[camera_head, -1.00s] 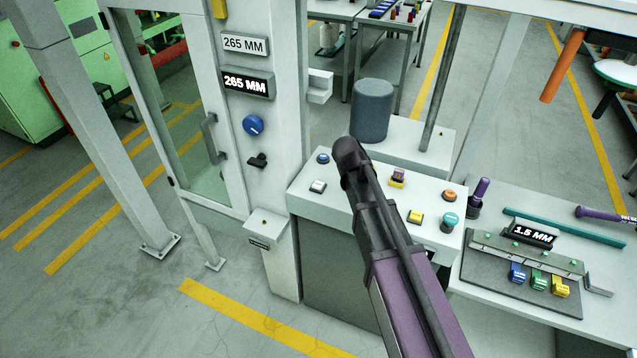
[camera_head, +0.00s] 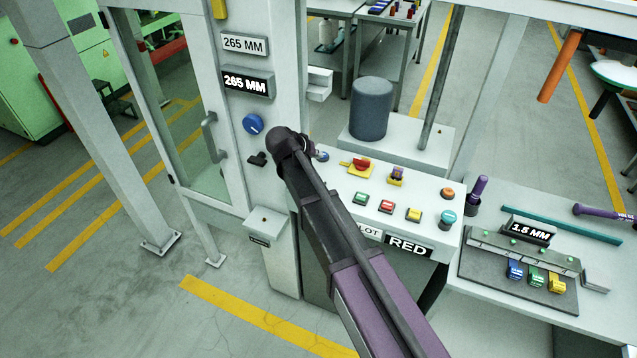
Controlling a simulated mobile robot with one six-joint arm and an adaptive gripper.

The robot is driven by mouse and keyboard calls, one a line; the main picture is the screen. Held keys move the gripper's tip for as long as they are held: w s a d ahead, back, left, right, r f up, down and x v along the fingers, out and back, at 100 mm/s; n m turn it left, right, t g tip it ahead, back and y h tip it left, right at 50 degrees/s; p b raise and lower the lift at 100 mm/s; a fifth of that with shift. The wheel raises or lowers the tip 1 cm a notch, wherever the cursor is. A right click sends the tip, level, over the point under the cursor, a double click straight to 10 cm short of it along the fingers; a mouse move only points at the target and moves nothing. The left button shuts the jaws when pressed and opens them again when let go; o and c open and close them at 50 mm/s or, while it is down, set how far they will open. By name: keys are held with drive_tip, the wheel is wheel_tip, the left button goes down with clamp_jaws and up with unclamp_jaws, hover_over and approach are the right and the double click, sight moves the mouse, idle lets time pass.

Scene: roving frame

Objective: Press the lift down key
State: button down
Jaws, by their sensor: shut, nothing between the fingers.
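The grey control console (camera_head: 440,200) carries several keys, and I cannot read a lift down label on any. A blue button (camera_head: 322,157) shows at its back left, close beside my arm's dark end. Green (camera_head: 361,199), red (camera_head: 386,206) and yellow (camera_head: 414,214) keys sit along the front.
A post left of the console bears a blue knob (camera_head: 253,124), a black lever (camera_head: 257,159) and a 265 MM display (camera_head: 246,84). A small ledge (camera_head: 265,221) juts out below. A grey cylinder (camera_head: 371,108) stands behind the console. A bench with a 1.5 MM display (camera_head: 529,232) is at right.

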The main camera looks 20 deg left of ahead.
drive_tip(key=shift+f, duration=0.2)
wheel_tip(320, 180, down, 8)
drive_tip(key=b, duration=0.8)
drive_tip(key=shift+f+b, duration=0.2)
drive_tip(key=shift+b, duration=0.2)
drive_tip(key=shift+f+b, duration=0.8)
drive_tip(key=shift+b, duration=0.05)
idle(2.0)
drive_tip(key=shift+r, duration=0.2)
idle(0.3)
drive_tip(key=shift+r+p, duration=0.65)
drive_tip(key=shift+p, duration=0.25)
drive_tip(key=shift+r, duration=0.1)
drive_tip(key=shift+r+p, duration=2.4)
drive_tip(key=shift+p, duration=0.1)
drive_tip(key=shift+d, duration=0.1)
